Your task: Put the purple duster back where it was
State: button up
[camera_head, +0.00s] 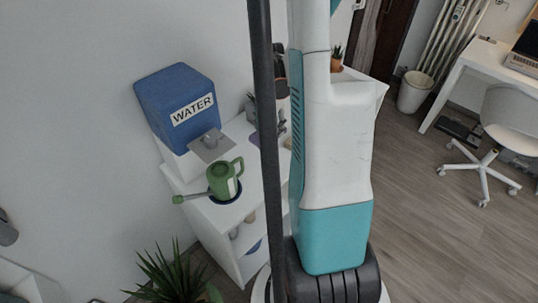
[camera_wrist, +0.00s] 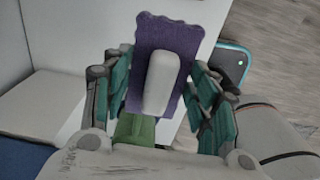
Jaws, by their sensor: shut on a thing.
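The purple duster (camera_wrist: 158,34) is in the wrist view, a flat purple piece with wavy edges and a thick off-white handle or block (camera_wrist: 163,80) along its middle. My gripper (camera_wrist: 162,84), with teal-padded fingers on both sides, is shut on it. Where each finger touches is not clear. My arm and the bar hide most of that area, so I cannot tell whether the patch is the duster.
A blue water dispenser (camera_head: 178,98) and a green mug (camera_head: 223,181) stand on the desk's near part. Potted plants are at the desk's far end and in front (camera_head: 172,278). A white bin (camera_head: 414,91) and chair (camera_head: 508,112) stand right. Floor between is clear.

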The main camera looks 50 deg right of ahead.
notch_tip(320, 180, down, 12)
jog(key=b, duration=0.3)
jog(key=shift+b, duration=0.3)
jog(key=o, duration=0.9)
jog(key=shift+o, duration=0.2)
notch_tip(320, 180, up, 12)
jog(key=p, duration=0.4)
jog(key=shift+p, duration=0.3)
